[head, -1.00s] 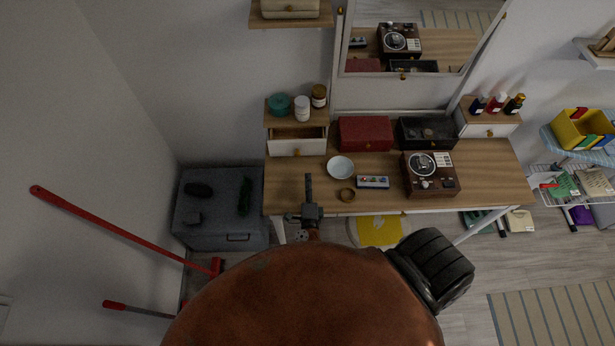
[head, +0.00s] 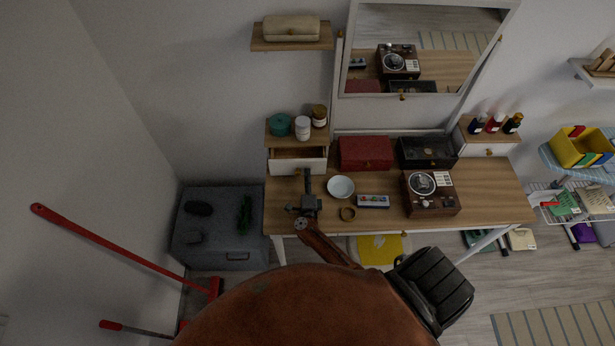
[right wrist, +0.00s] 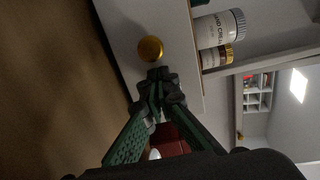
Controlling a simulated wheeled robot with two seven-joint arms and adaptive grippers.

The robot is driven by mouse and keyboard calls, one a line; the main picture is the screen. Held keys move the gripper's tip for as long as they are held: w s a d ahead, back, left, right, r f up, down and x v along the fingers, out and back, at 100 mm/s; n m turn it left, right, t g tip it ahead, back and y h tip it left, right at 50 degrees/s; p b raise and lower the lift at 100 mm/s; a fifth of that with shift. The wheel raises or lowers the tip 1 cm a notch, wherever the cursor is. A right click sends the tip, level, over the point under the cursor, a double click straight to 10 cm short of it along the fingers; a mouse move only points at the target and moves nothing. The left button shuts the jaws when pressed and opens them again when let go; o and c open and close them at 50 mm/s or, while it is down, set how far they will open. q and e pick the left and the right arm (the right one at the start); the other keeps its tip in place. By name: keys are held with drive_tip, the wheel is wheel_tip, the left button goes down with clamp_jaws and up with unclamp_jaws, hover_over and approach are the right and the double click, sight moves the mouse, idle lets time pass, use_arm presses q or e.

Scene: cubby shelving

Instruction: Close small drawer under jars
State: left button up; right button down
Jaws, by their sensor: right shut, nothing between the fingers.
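The small white drawer (head: 284,167) sits under a wooden-topped shelf on the left of the desk, partly pulled out, its inside showing. Above it stand a teal jar (head: 279,125), a white jar (head: 302,128) and an amber jar (head: 319,116). My right gripper (head: 307,174) is shut and empty in front of the drawer's right half. In the right wrist view, its fingertips (right wrist: 157,80) are close to the white drawer front (right wrist: 125,25), beside the gold knob (right wrist: 150,49); I cannot tell whether they touch. My left gripper is not in view.
A red box (head: 365,153) and a black box (head: 427,152) stand right of the drawer. A white bowl (head: 341,187), a brass ring (head: 348,213), a small paint box (head: 373,201) and a record player (head: 431,192) are on the desk (head: 490,195).

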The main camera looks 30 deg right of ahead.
sight(307, 157)
drive_tip(key=b+x, duration=0.2)
drive_tip(key=x, duration=0.6)
drive_tip(key=shift+w+f, duration=0.1)
drive_tip(key=shift+f, duration=0.05)
drive_tip(key=shift+w+d, duration=0.1)
drive_tip(key=shift+w, duration=0.15)
drive_tip(key=shift+r, duration=0.3)
